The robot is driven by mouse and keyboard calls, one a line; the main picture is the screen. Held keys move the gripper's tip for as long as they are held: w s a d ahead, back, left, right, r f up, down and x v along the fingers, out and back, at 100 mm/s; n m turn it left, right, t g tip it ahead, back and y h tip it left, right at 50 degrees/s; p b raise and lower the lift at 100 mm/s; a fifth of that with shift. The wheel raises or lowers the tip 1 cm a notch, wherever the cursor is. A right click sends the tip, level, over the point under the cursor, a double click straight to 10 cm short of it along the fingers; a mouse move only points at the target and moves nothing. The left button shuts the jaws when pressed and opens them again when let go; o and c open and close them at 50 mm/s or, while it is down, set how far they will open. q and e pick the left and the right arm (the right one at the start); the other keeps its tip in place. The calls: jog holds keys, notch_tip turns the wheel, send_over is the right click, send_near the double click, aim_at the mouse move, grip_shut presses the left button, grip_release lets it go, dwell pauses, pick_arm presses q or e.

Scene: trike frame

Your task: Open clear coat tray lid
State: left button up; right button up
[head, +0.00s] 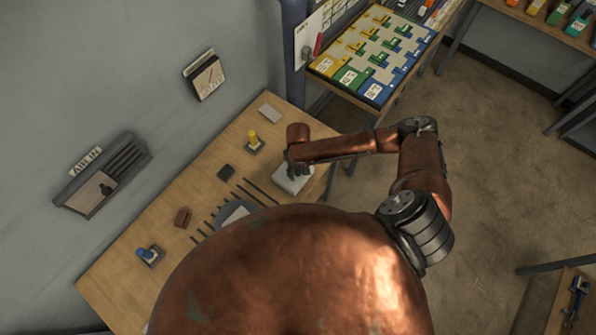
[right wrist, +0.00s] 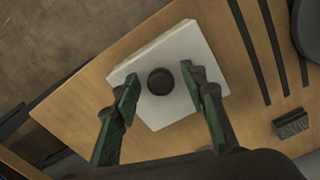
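A white square tray lid with a round black knob (right wrist: 160,81) lies on the wooden table in the right wrist view. The white lid (right wrist: 178,46) also shows in the head view (head: 293,183), partly under my right gripper. My right gripper (right wrist: 167,88) is open above the lid, with its green-padded fingers on either side of the knob. My left gripper is not in view.
The wooden table (head: 120,262) holds a yellow-topped item (head: 253,139), a blue-topped item (head: 147,254), a brown block (head: 183,217), a dark block (head: 226,172) and dark strips. A board of coloured pieces (head: 375,50) stands behind. My own body hides the table's near part.

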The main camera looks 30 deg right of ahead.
jog(key=shift+f, duration=0.25)
grip_shut()
dwell(0.4)
